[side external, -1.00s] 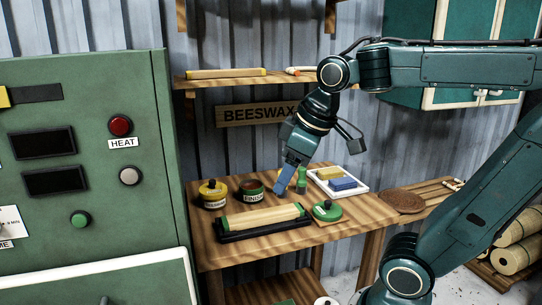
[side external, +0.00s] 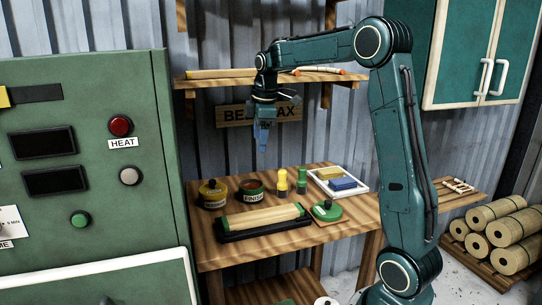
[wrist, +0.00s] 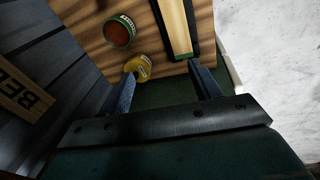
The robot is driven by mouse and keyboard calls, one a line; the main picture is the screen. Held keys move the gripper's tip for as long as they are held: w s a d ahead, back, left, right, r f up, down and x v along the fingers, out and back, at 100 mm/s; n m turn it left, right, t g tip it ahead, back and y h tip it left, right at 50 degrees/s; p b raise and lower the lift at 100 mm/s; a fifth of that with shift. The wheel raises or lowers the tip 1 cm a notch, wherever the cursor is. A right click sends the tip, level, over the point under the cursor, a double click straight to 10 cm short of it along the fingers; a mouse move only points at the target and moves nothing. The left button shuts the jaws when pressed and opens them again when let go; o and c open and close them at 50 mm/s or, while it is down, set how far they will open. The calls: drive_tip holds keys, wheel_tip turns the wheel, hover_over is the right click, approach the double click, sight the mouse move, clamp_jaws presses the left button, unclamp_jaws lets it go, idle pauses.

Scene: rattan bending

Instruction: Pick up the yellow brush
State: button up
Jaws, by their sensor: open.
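A small upright yellow item (side external: 282,180), likely the yellow brush, stands on the wooden table behind the tins. A similar green item (side external: 301,182) stands just right of it. My gripper (side external: 263,148) points down, open and empty, well above the table and a little left of the yellow item. In the wrist view the two fingers of my gripper (wrist: 163,85) are spread apart.
A pale roll lies on a black holder (side external: 264,228). A white tray (side external: 345,193) holds yellow and blue blocks. A shelf (side external: 230,83) and cabinet (side external: 470,60) are behind.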

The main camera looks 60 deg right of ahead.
drive_tip(key=w+d+f+n, duration=0.2)
drive_tip(key=d+f, duration=0.3)
drive_tip(key=d, duration=0.5)
drive_tip(key=n+g, duration=0.2)
hover_over(283, 171)
drive_tip(key=shift+y, duration=0.4)
drive_tip(key=f, duration=0.7)
drive_tip(key=shift+s+a+f, duration=0.2)
drive_tip(key=shift+s+f, duration=0.05)
drive_tip(key=shift+f, duration=0.15)
wheel_tip(283, 171, down, 7)
drive_tip(key=shift+w+r, duration=0.1)
drive_tip(key=shift+r, duration=0.1)
drive_tip(key=shift+f, duration=0.1)
drive_tip(key=shift+w+d+f, duration=0.1)
drive_tip(key=shift+w+f, duration=0.05)
drive_tip(key=shift+f, duration=1.15)
drive_tip(key=shift+w+d+f, duration=0.1)
drive_tip(key=shift+f, duration=1.2)
